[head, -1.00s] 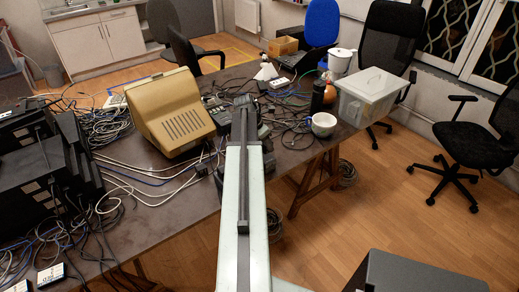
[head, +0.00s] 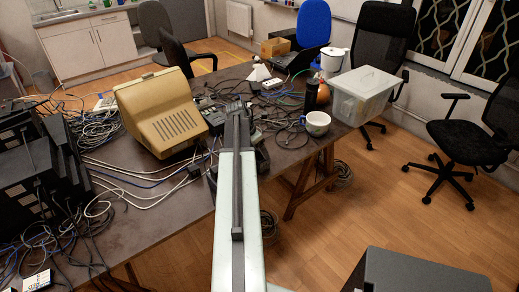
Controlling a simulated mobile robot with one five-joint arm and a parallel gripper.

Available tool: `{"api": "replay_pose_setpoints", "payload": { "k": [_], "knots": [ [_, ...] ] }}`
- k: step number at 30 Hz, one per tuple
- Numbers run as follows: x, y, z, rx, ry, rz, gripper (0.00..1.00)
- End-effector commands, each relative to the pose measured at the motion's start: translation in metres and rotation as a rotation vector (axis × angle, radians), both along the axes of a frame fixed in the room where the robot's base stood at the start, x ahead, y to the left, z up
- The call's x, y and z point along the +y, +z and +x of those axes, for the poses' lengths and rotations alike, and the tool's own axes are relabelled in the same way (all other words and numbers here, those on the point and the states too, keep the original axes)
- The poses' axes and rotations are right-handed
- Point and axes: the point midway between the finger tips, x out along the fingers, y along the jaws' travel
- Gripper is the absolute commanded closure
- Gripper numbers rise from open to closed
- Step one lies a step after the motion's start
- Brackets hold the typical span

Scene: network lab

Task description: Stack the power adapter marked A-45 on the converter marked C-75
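A small white-and-blue box (head: 38,281) lies at the bottom left of the head view, among cables on the table; its marking is too small to read. I cannot tell whether it is the adapter A-45 or the converter C-75. No other thing can be made out as either one. My arm reaches forward over the table, and my gripper (head: 238,104) is at its far end, near the beige monitor's right side. The fingers are too small and dark to show whether they are open or hold anything. The arm hides part of the table.
The beige monitor (head: 160,112) stands left of my arm. Black devices (head: 35,165) and tangled cables fill the table's left. Open floor lies right of the table.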

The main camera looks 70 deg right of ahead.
Motion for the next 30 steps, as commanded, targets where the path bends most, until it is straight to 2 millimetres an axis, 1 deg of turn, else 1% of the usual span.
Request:
{"api": "replay_pose_setpoints", "payload": {
  "k": [5, 8, 15, 18, 22, 30],
  "knots": [
    [0.004, 0.017, 0.002, 0.0, 0.0, 0.0, 0.28],
    [0.009, 0.035, 0.004, 0.0, 0.0, 0.0, 0.28],
    [0.026, 0.089, 0.015, 0.001, 0.0, -0.001, 0.28],
    [0.033, 0.106, 0.019, 0.0, -0.001, -0.001, 0.28],
    [0.038, 0.116, 0.023, 0.0, -0.002, 0.0, 0.28],
    [0.038, 0.114, 0.023, 0.0, -0.003, 0.0, 0.28]
  ]
}}
